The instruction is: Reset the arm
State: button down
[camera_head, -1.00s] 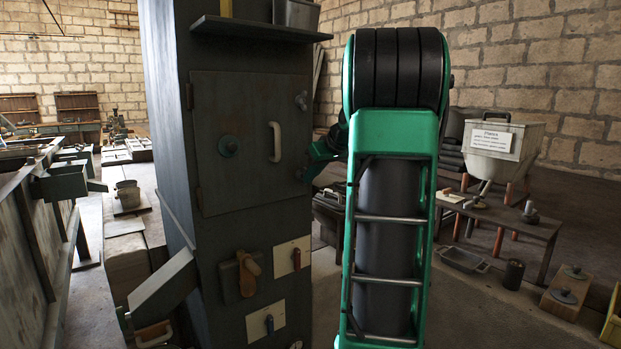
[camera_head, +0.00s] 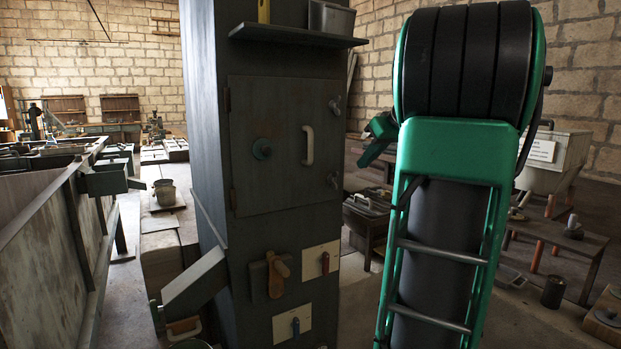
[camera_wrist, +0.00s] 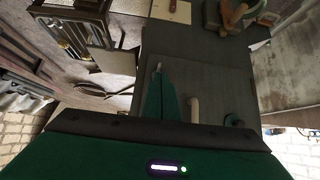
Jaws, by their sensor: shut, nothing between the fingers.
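My arm (camera_head: 450,190), green and black, rises in the right half of the head view. A small green end part of it (camera_head: 378,140) shows left of the upper link, apart from the cabinet in the picture. My gripper (camera_wrist: 160,95) shows in the wrist view as a green wedge, shut and empty, in front of the cabinet door. The dark grey cabinet (camera_head: 285,150) stands left of my arm in the head view. Its door is closed, with a pale handle (camera_head: 308,145) that also shows in the wrist view (camera_wrist: 193,112).
A chute (camera_head: 195,283) juts from the cabinet's left side. A low table (camera_head: 560,235) and a white bin (camera_head: 560,150) stand behind my arm at right.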

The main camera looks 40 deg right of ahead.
jog(key=a+f+m+g+y, duration=0.1)
jog(key=a+f+m+g, duration=0.1)
jog(key=a+f, duration=0.7)
jog(key=s+a+f+m+g, duration=0.2)
jog(key=s+a+f+g, duration=0.4)
jog(key=s+a+f, duration=1.2)
jog(key=shift+s+a+f+g+y, duration=0.15)
jog(key=shift+s+f+g+y, duration=0.2)
jog(key=shift+s, duration=0.85)
jog(key=shift+w, duration=0.15)
jog(key=shift+w+f, duration=0.15)
jog(key=shift+w, duration=0.35)
